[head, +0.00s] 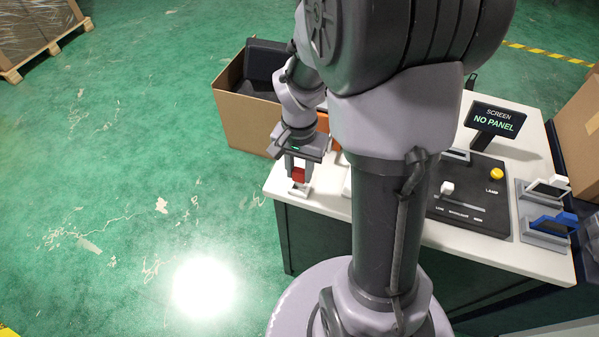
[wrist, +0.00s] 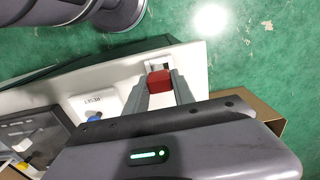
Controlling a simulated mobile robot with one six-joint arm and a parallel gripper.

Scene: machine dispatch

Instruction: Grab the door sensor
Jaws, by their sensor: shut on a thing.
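My gripper (head: 298,170) is over the left corner of the white table (head: 330,205), pointing down. It is shut on a small red block (head: 298,175), which also shows between the two grey fingers in the wrist view (wrist: 159,81). No label is readable on the block, so I cannot tell by marking that it is the door sensor. A small white stand (head: 300,189) is on the table right below the block; it shows just past the block in the wrist view (wrist: 154,62). I cannot tell whether block and stand touch.
An open cardboard box (head: 240,120) with a dark item stands behind my gripper. To the right are a "NO PANEL" screen (head: 497,118), a dark control panel (head: 475,215) and a stand with a blue piece (head: 552,224). The wrist view shows a blue button (wrist: 95,116). Floor at left is clear.

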